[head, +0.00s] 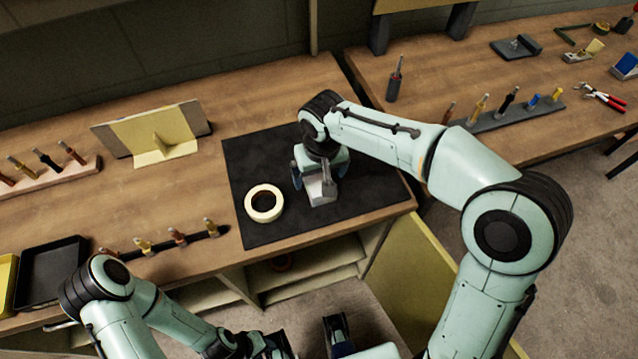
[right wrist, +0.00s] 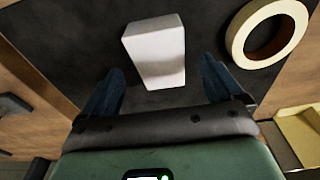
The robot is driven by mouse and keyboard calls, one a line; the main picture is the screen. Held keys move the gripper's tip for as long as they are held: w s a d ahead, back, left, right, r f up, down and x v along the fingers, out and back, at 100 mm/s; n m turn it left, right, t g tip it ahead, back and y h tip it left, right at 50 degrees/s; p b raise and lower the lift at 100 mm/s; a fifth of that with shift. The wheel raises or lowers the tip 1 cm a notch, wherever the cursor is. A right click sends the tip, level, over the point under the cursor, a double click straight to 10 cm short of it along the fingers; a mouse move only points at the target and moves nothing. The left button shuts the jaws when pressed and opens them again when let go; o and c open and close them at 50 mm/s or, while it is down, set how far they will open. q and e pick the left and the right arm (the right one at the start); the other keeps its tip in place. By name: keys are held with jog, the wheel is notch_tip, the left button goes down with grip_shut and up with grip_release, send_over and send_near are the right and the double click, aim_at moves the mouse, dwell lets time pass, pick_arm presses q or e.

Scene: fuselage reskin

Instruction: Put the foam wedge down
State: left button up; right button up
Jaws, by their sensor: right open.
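The foam wedge, a pale grey-white block (right wrist: 155,50), rests on the dark mat (head: 270,228) near the mat's middle. My right gripper (head: 314,185) is over the wedge (head: 321,194), pointing down. In the right wrist view its two dark blue fingers (right wrist: 161,75) are spread apart, with the near end of the wedge between them and visible gaps on both sides. My left arm is low at the bottom left of the head view; its gripper's jaws cannot be made out.
A cream tape roll (head: 264,203) lies on the mat left of the wedge. A yellow-and-grey angled stand (head: 152,133) stands behind left. A black tray (head: 50,272) and tool racks sit at left. An open cabinet door (head: 412,260) hangs below the bench's front edge.

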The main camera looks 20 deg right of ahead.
aim_at(318, 180)
jog(key=f, duration=0.3)
jog(key=shift+w+f, duration=0.25)
jog(key=shift+w, duration=0.05)
jog(key=c, duration=1)
jog(key=shift+c, duration=0.6)
jog(key=shift+r, duration=0.15)
notch_tip(318, 180, up, 20)
jog(key=p, duration=0.3)
jog(key=shift+p, duration=0.35)
